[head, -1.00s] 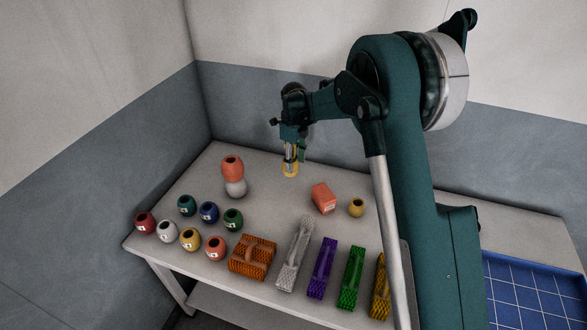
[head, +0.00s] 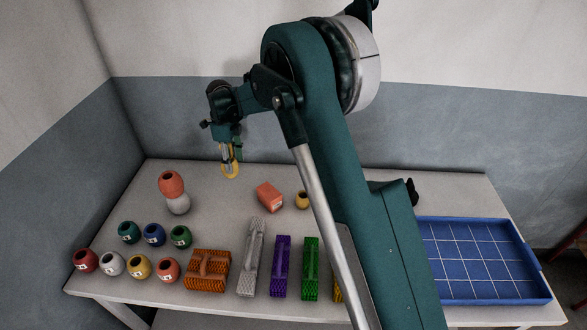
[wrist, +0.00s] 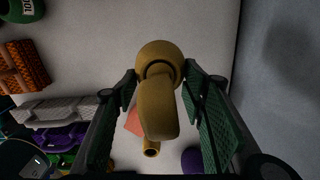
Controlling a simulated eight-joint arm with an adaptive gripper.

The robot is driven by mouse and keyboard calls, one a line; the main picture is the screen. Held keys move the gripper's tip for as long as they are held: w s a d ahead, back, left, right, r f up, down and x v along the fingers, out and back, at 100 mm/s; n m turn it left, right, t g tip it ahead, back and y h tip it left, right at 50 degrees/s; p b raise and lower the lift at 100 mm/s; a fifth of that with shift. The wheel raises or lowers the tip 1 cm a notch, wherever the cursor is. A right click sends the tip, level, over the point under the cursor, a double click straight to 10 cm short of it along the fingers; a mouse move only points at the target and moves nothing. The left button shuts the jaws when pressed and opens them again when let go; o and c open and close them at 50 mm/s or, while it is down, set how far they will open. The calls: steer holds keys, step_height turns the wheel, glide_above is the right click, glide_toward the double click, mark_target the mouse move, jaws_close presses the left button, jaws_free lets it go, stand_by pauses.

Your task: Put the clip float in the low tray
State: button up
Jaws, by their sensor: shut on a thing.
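The clip float, a yellow rounded body with a loop (head: 230,171), hangs from my gripper (head: 228,155) above the back left of the table. In the wrist view the float (wrist: 158,108) sits between the two green fingers of my gripper (wrist: 161,78), which are shut on it. The low tray (head: 490,301) is blue with a white grid on its floor. It lies at the right end of the table, looks empty, and is well apart from my gripper. My arm hides part of the table between them.
An orange float stacked on a white one (head: 172,183) stands left of my gripper. Several numbered floats (head: 154,235) stand at front left. Several coloured ridged blocks (head: 281,266) line the front. An orange block (head: 269,196) and a yellow pot (head: 302,200) lie right of my gripper.

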steer(key=shift+d, duration=0.15)
steer(key=s+d+r+m, duration=0.2)
steer(key=d+m, duration=0.5)
steer(key=d, duration=4)
steer(key=s+d+m, duration=0.2)
steer(key=s+d, duration=0.3)
steer(key=d, duration=0.5)
steer(key=s+d+m, duration=0.1)
steer(key=s+d, duration=0.5)
steer(key=d, duration=0.3)
steer(key=s+d+m, duration=0.2)
steer(key=s+d, duration=0.5)
steer(key=s, duration=0.3)
steer(key=s+d+f+m, duration=0.1)
steer(key=s+d+m, duration=0.1)
steer(key=s+d, duration=0.6)
steer(key=shift+s+d+p, duration=0.15)
steer(key=shift+s+p, duration=0.2)
steer(key=shift+s, duration=0.75)
steer(key=shift+f, duration=0.1)
steer(key=shift+f+b, duration=0.4)
steer(key=shift+f, duration=2.45)
